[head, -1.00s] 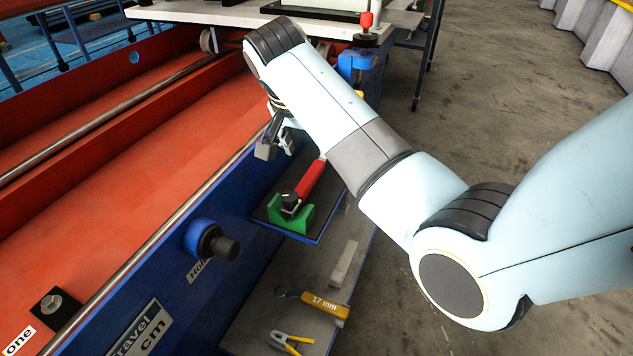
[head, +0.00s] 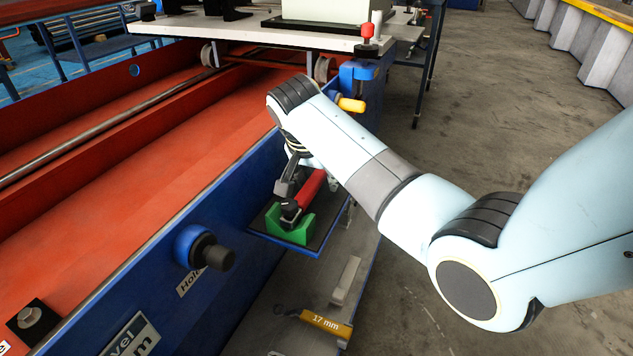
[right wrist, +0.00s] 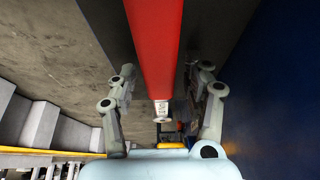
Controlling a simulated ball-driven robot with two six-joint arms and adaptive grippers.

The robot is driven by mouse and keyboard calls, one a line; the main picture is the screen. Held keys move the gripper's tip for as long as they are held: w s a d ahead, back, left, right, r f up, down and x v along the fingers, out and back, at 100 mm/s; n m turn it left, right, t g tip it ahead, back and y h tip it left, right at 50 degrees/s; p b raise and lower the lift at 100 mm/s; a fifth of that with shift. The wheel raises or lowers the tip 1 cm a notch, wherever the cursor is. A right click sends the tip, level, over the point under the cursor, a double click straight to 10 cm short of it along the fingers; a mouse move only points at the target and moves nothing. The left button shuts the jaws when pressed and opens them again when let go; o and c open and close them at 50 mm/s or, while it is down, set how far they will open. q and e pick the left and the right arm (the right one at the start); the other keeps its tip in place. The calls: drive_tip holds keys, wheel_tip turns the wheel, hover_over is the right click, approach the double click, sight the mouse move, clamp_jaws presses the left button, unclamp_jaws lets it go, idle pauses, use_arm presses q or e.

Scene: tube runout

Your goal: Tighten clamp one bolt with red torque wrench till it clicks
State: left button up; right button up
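The red torque wrench (head: 309,187) lies on a small blue side shelf (head: 273,230), its dark head in a green cradle (head: 292,226). My right gripper (head: 300,180) is at the wrench's handle, partly hidden by my own arm. In the right wrist view the red handle (right wrist: 156,45) runs between the two fingers of my right gripper (right wrist: 160,90). The fingers are open, with a gap on each side. A clamp bolt (head: 32,316) sits on a black block at the lower left, its label cut off. My left gripper is not in view.
A blue rail wall (head: 190,220) with a black-and-blue knob (head: 206,248) runs beside the shelf. A yellow 17 mm tool (head: 326,325) lies on the lower grey shelf. A white table (head: 250,30) stands at the back.

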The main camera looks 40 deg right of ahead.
sight(318, 173)
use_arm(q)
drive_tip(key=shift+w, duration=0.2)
use_arm(e)
clamp_jaws()
drive_tip(key=shift+r, duration=0.1)
drive_tip(key=shift+r, duration=0.3)
wheel_tip(318, 173, up, 4)
drive_tip(key=shift+r+p, duration=0.1)
drive_tip(key=shift+p, duration=1.15)
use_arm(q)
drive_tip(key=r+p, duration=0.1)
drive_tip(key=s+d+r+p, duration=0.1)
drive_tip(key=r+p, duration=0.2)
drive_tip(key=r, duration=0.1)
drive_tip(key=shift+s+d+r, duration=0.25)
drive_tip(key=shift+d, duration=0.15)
use_arm(e)
drive_tip(key=s+d+r, duration=0.5)
drive_tip(key=s+r, duration=0.1)
drive_tip(key=s, duration=0.4)
drive_tip(key=shift+s+d, duration=0.15)
drive_tip(key=shift+s, duration=0.05)
